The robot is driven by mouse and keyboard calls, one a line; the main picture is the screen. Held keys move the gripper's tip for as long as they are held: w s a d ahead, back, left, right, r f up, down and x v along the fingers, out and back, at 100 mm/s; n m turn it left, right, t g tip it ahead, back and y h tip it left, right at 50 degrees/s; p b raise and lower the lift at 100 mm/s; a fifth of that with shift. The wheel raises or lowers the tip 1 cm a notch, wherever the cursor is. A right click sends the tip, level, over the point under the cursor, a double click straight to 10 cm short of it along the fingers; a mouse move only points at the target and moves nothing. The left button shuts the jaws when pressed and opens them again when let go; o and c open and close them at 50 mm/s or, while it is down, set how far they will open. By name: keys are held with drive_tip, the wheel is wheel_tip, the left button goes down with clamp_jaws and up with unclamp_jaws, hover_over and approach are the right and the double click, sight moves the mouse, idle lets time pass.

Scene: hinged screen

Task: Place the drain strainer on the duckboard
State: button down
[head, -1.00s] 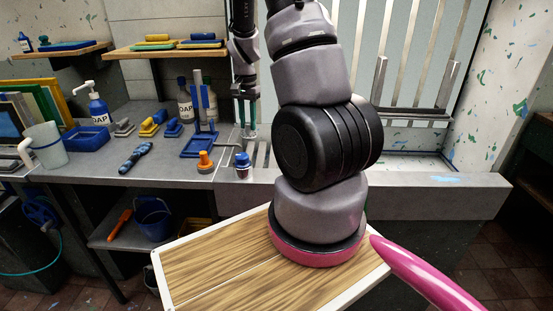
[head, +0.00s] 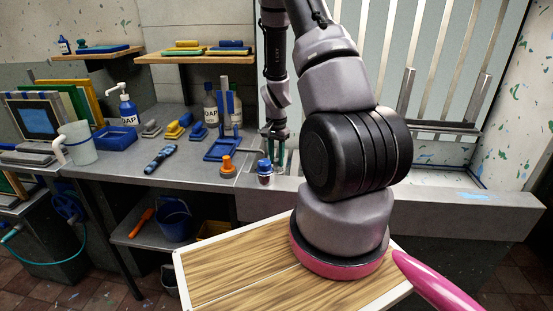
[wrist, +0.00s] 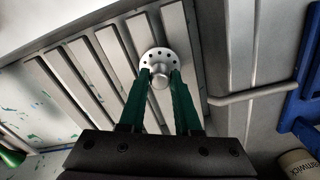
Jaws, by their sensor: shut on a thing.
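The drain strainer is a round metal disc with a ring of holes and a central knob (wrist: 159,63). My gripper (wrist: 160,84) is shut on its knob with green fingers, one on each side. Below it in the wrist view is a grey slatted board (wrist: 84,68), which looks like the duckboard. The strainer appears over the slats at the board's right part; whether it touches them I cannot tell. In the head view my gripper (head: 277,155) is low over the back of the counter, and the strainer there is too small to make out.
A small blue-topped jar (head: 265,171) stands just left of my gripper. An orange knob-shaped thing (head: 228,165) and a blue stand (head: 222,149) are further left on the counter (head: 190,181). Upright metal slats (head: 457,70) stand behind on the right. Wall paint is speckled.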

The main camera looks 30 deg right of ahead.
drive_tip(key=c, duration=0.6)
unclamp_jaws()
drive_tip(key=shift+f, duration=0.1)
wheel_tip(320, 180, up, 12)
wheel_tip(320, 180, up, 10)
drive_tip(key=n+t, duration=0.1)
drive_tip(key=t, duration=0.1)
hover_over(276, 160)
drive_tip(key=s+a, duration=0.1)
drive_tip(key=a, duration=0.2)
drive_tip(key=s+a+r+n+t+y, duration=0.1)
drive_tip(key=s+a+r+n+t, duration=0.1)
drive_tip(key=s+a+r, duration=0.3)
drive_tip(key=s+a+r+n+t+y, duration=0.1)
drive_tip(key=s+a+r+n+t, duration=0.2)
drive_tip(key=s+r, duration=1)
drive_tip(key=shift+s+a+r+n, duration=0.3)
drive_tip(key=shift+a+r+n, duration=0.3)
drive_tip(key=shift+a+r, duration=0.4)
drive_tip(key=shift+f, duration=0.1)
